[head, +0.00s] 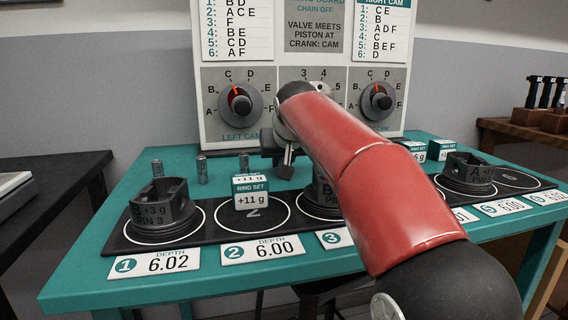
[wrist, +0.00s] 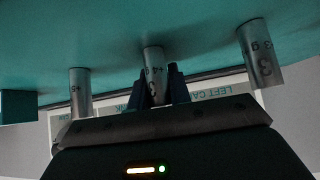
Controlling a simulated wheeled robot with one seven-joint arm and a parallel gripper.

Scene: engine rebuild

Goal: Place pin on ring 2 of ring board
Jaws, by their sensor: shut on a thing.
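My gripper (wrist: 160,88) is shut on a small grey metal pin (wrist: 153,72), with one dark finger on each side. The pin is upright and its end meets the teal surface in the upside-down wrist view; I cannot tell if it is lifted. In the head view my gripper (head: 285,160) is at the back of the table, mostly behind my red arm, and the held pin is not clear there. The black ring board (head: 222,228) lies in front. Its ring 2 (head: 283,208) carries a teal and white ring set box (head: 250,193) marked +11 g.
Other pins (head: 157,167) (head: 202,169) (head: 244,163) stand left of my gripper. Two flank the held one in the wrist view (wrist: 80,92) (wrist: 260,55). Pistons stand on ring 1 (head: 160,205) and further right (head: 468,170). A cam panel (head: 300,60) rises behind.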

